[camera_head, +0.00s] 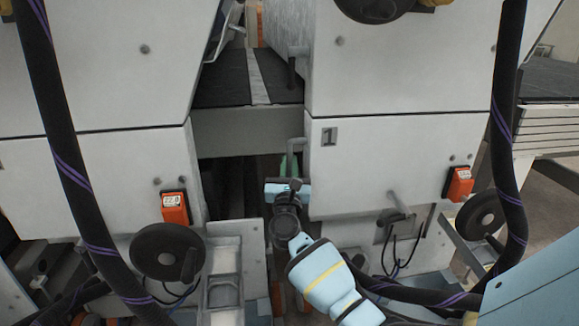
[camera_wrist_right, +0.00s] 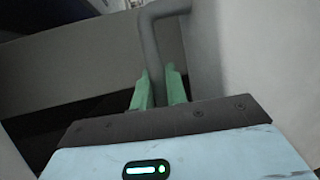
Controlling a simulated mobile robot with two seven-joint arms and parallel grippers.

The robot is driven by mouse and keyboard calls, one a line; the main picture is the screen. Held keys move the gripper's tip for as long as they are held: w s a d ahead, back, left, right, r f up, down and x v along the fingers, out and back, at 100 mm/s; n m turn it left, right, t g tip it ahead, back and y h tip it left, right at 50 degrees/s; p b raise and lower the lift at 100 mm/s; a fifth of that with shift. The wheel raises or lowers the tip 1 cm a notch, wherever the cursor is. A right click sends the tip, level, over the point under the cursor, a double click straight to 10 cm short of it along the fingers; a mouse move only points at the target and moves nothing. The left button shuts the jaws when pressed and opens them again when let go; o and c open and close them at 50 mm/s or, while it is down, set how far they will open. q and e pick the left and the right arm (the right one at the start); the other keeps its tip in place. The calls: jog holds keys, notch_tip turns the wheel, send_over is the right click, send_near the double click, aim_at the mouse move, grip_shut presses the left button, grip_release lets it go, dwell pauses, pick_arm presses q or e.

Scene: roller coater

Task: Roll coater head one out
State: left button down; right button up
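Coater head one is the white panelled housing (camera_head: 365,160) with a "1" plate (camera_head: 329,136), right of centre in the head view. A grey bent bar handle (camera_head: 298,142) sticks out from its left edge, and it also shows in the wrist view (camera_wrist_right: 151,40). My right gripper (camera_head: 290,164) is at this handle. In the wrist view its green fingers (camera_wrist_right: 159,88) stand on both sides of the bar, close against it, and look shut on it. The lower end of the bar is hidden behind the gripper body. My left gripper is not in view.
A second white housing (camera_head: 95,180) stands left, with a dark gap between the two. Black handwheels (camera_head: 168,252) (camera_head: 481,214) and orange boxes (camera_head: 175,207) (camera_head: 459,184) sit on the fronts. Thick black hoses (camera_head: 75,190) (camera_head: 505,120) hang at both sides.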

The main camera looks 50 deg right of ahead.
jog(key=shift+s+a, duration=0.1)
grip_shut()
jog(key=shift+s+a+f+p, duration=0.25)
jog(key=shift+s+a+p, duration=0.05)
jog(key=shift+a+p, duration=0.05)
jog(key=s+a+r+p, duration=0.1)
jog(key=s+a+p, duration=0.2)
jog(key=s+a, duration=1.1)
jog(key=s, duration=0.4)
jog(key=shift+a+p, duration=0.3)
jog(key=shift+p, duration=0.05)
jog(key=o, duration=0.7)
grip_release()
jog(key=shift+d+f, duration=0.1)
jog(key=shift+d, duration=0.05)
jog(key=shift+o, duration=0.3)
